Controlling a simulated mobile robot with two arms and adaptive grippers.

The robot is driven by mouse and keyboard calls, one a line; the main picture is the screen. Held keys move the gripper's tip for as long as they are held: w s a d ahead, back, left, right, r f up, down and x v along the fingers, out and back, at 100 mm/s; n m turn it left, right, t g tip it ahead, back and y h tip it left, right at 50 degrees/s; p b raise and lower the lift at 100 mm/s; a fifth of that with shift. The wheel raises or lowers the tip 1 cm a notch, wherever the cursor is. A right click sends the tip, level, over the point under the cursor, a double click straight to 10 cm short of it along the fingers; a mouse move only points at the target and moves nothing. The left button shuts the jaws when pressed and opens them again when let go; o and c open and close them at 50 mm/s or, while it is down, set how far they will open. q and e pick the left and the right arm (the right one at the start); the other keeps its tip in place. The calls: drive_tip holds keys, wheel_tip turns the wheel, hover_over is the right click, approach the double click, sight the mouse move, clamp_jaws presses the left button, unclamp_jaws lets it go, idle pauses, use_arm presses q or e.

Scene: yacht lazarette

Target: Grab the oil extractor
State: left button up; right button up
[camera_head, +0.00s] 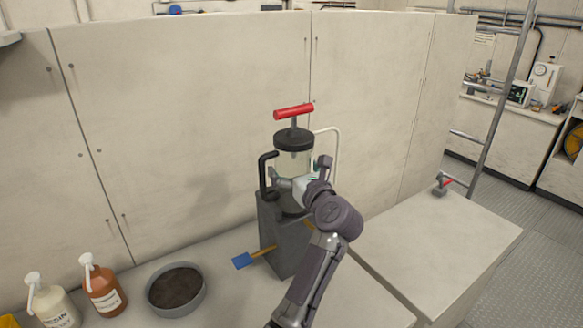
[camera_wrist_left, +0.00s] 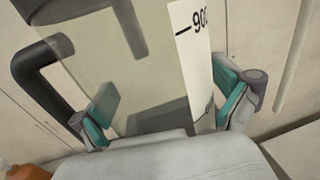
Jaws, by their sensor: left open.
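The oil extractor (camera_head: 293,141) stands upright in the head view, with a red T-handle, black cap, clear cylinder, black side handle and pale tube. My left gripper (camera_head: 298,174) is at the cylinder, its fingers to either side, and hides part of it. In the left wrist view the clear cylinder (camera_wrist_left: 95,55) with a white "900" scale strip lies between the open fingers of the left gripper (camera_wrist_left: 165,100). I cannot tell whether the fingers touch it. My right gripper is not in view.
The extractor stands on a dark grey block (camera_head: 278,238). A blue-bladed tool (camera_head: 243,261) lies beside the block. A grey bowl (camera_head: 176,310), brown bottle (camera_head: 104,292) and white bottle (camera_head: 53,306) are left. A pale wall (camera_head: 190,120) rises behind; the right bench top (camera_head: 430,245) is mostly clear.

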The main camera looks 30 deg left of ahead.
use_arm(q)
drive_tip(key=shift+s+d+r, duration=0.15)
drive_tip(key=shift+s+d, duration=0.05)
drive_tip(key=shift+d, duration=0.05)
drive_tip(key=shift+s+d+r, duration=0.4)
drive_tip(key=shift+s+d, duration=0.05)
drive_tip(key=c, duration=0.8)
drive_tip(key=shift+w+a+f, duration=0.15)
drive_tip(key=shift+c, duration=3.4)
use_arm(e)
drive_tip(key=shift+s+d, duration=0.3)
